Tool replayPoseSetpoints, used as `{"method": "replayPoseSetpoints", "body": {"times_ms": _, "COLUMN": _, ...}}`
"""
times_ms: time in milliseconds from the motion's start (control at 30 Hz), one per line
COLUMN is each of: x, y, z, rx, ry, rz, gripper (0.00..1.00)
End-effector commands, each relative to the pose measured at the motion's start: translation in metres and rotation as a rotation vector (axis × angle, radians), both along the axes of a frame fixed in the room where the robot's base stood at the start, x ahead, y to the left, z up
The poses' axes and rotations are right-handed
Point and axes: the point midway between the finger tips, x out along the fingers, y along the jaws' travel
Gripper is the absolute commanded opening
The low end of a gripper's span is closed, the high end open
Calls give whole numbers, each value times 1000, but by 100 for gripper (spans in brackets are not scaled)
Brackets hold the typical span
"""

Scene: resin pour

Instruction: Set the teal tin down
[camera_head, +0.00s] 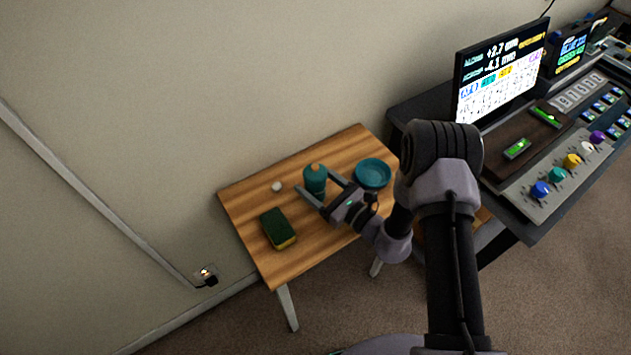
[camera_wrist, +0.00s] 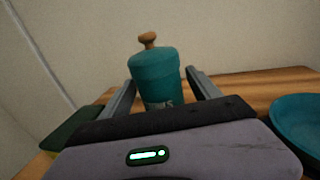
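The teal tin (camera_head: 315,182) has a round wooden knob on its lid and is upright over the wooden table's back half, seemingly standing on it; its base is partly hidden.
The wooden table (camera_head: 340,150) also holds a teal dish (camera_head: 372,173) right of the tin, a green-and-yellow sponge (camera_head: 277,228) at front left and a small white object (camera_head: 277,187). A console desk with a monitor (camera_head: 500,70) stands to the right.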

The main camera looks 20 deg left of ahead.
Motion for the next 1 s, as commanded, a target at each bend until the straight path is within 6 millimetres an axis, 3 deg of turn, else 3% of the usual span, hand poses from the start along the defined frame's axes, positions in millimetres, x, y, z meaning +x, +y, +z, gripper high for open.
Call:
{"method": "replayPoseSetpoints", "body": {"times_ms": 333, "x": 0, "y": -2, "z": 4, "rx": 0, "ry": 0, "rz": -1, "gripper": 73}}
{"method": "replayPoseSetpoints", "body": {"times_ms": 733, "x": -44, "y": -86, "z": 4, "rx": 0, "ry": 2, "rz": -6, "gripper": 73}}
{"method": "replayPoseSetpoints", "body": {"times_ms": 1000, "x": -56, "y": -107, "z": 3, "rx": 1, "ry": 0, "rz": 0, "gripper": 73}}
